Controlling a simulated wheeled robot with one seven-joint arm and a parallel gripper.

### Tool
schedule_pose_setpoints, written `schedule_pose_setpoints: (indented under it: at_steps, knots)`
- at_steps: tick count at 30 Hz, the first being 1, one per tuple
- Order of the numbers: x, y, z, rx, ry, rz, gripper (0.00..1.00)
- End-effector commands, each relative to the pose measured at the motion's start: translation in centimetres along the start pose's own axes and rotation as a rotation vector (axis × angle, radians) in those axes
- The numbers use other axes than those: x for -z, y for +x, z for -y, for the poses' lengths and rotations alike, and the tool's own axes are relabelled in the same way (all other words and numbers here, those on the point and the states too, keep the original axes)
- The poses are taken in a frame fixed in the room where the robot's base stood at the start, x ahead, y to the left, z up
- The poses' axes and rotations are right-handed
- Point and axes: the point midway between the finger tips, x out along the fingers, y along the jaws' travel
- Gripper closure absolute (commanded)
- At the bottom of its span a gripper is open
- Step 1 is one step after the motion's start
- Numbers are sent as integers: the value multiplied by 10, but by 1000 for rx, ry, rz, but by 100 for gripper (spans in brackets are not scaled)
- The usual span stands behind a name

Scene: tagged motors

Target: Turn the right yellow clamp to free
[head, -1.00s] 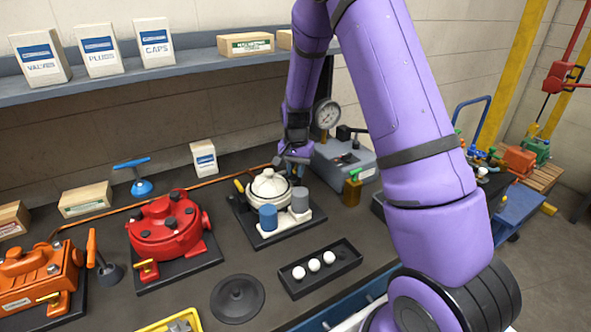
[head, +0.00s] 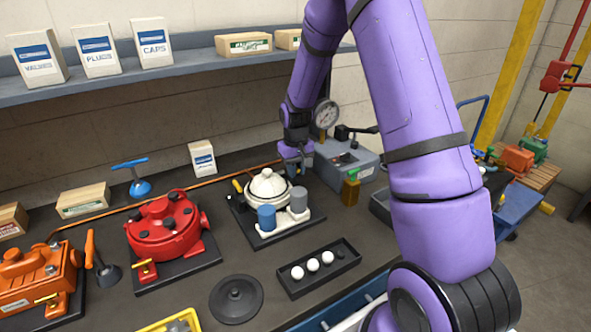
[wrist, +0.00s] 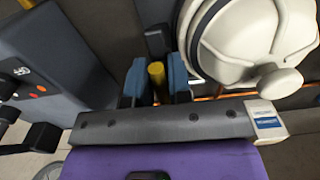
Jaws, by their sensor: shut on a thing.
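The white domed motor (head: 268,187) stands on a dark base plate (head: 262,241), with a blue and a grey cylinder at its front. Its left yellow clamp (head: 237,186) shows at the left side. My gripper (head: 296,166) is at the motor's back right side in the head view. In the wrist view, the blue fingers of my gripper (wrist: 158,85) are closed around the right yellow clamp (wrist: 157,72), beside the white dome (wrist: 245,40). The right clamp is hidden in the head view, and its lower part is hidden in the wrist view.
A grey box with a gauge (head: 345,160) stands close to the right of my gripper. A red motor (head: 165,228) is to the left. A black tray with white balls (head: 318,275) lies in front. A shelf (head: 190,66) runs behind.

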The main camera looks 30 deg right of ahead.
Motion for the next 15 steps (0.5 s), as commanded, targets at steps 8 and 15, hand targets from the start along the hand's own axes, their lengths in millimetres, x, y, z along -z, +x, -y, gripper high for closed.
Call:
schedule_pose_setpoints:
  at_steps: [8,15]
  knots:
    - [1,-1,-1,-1,-54,-3,100]
    - [1,-1,-1,-1,-60,-3,100]
